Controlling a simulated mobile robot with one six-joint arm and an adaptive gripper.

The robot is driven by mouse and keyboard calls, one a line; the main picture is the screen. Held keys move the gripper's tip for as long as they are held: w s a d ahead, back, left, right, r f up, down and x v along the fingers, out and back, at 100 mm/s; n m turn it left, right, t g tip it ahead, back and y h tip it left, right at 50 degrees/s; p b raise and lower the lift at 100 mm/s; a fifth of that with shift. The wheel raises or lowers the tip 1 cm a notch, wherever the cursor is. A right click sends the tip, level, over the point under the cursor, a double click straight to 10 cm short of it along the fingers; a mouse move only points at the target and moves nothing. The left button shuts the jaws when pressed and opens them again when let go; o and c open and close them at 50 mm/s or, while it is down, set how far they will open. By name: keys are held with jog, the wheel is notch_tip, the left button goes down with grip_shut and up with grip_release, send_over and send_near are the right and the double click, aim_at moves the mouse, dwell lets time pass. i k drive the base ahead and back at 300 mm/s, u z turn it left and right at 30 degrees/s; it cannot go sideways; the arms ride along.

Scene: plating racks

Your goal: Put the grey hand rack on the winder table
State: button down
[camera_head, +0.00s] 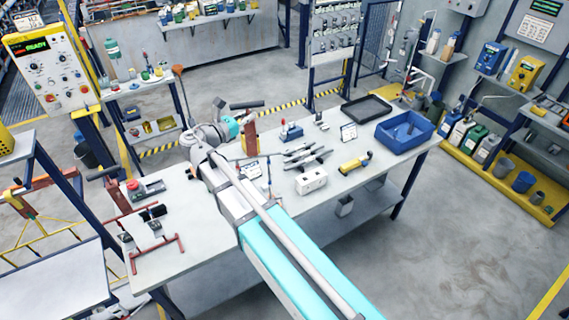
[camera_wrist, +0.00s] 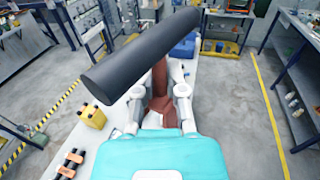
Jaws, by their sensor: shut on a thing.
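My gripper (camera_head: 243,126) is over the middle of the long table, shut on a hand rack. In the wrist view, the rack's thick dark grey handle (camera_wrist: 140,55) crosses above my fingers, and its red-brown stem (camera_wrist: 160,85) stands between them. In the head view the handle (camera_head: 247,105) shows just beyond my gripper. The rack's lower part is largely hidden. The long grey-topped table (camera_head: 205,262) carries several things. Another pale-topped table (camera_head: 60,278) stands at the lower left. I cannot tell which one is the winder table.
A red frame with black parts (camera_head: 152,240) and a box with a red button (camera_head: 146,190) occupy the long table's left end. A blue bin (camera_head: 404,132), a black tray (camera_head: 366,109) and a yellow tool (camera_head: 355,163) occupy its right. The lower-left tabletop looks clear.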

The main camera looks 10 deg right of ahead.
aim_at(222, 222)
jog(key=u, duration=0.7)
jog(key=k, duration=0.6)
jog(key=i, duration=0.6)
jog(key=z, duration=0.05)
